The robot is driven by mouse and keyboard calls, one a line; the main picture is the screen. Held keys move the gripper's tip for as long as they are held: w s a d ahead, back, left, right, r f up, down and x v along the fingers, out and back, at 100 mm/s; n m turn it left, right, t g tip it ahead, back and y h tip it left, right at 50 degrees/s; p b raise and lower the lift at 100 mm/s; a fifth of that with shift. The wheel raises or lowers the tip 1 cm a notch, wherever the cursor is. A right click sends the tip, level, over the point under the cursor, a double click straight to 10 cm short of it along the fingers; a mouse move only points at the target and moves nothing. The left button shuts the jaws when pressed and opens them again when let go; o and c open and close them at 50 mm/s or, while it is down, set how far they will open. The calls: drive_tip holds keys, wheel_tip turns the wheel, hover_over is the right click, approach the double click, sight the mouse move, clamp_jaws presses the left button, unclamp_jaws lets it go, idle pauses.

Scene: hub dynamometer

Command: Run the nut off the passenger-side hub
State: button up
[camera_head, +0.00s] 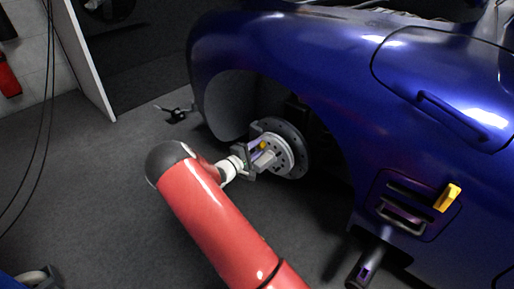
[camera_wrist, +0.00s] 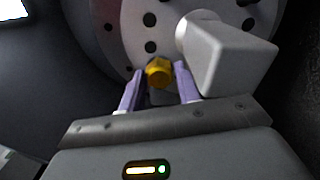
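The wheel hub (camera_head: 292,143) is a grey disc with a ring of holes in the blue car's open wheel arch; its pale face also fills the top of the wrist view (camera_wrist: 122,33). A yellow hex nut (camera_wrist: 158,72) sits at the hub face, and it shows small in the head view (camera_head: 263,145). My gripper (camera_wrist: 159,72) points at the hub, with one purple finger on each side of the nut. A narrow gap shows at the left finger; the right finger is very close to the nut, and contact there is unclear. The fingers look open.
A grey block-shaped part (camera_wrist: 232,58) juts from the hub just right of my fingers. The blue fender (camera_head: 290,50) arches over the hub. A yellow piece (camera_head: 447,198) is on the car's side at right. A small dark object (camera_head: 177,114) lies on the open floor at left.

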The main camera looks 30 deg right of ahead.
drive_tip(key=shift+o, duration=0.5)
drive_tip(key=shift+f+m+b, duration=0.3)
drive_tip(key=shift+m+b, duration=0.3)
drive_tip(key=shift+b, duration=0.55)
drive_tip(key=m+b, duration=0.5)
drive_tip(key=b, duration=0.3)
drive_tip(key=shift+m, duration=0.3)
drive_tip(key=shift+r+m, duration=0.3)
drive_tip(key=shift+m, duration=0.1)
drive_tip(key=m, duration=0.7)
drive_tip(key=shift+m, duration=0.3)
drive_tip(key=m, duration=0.8)
drive_tip(key=shift+m, duration=0.4)
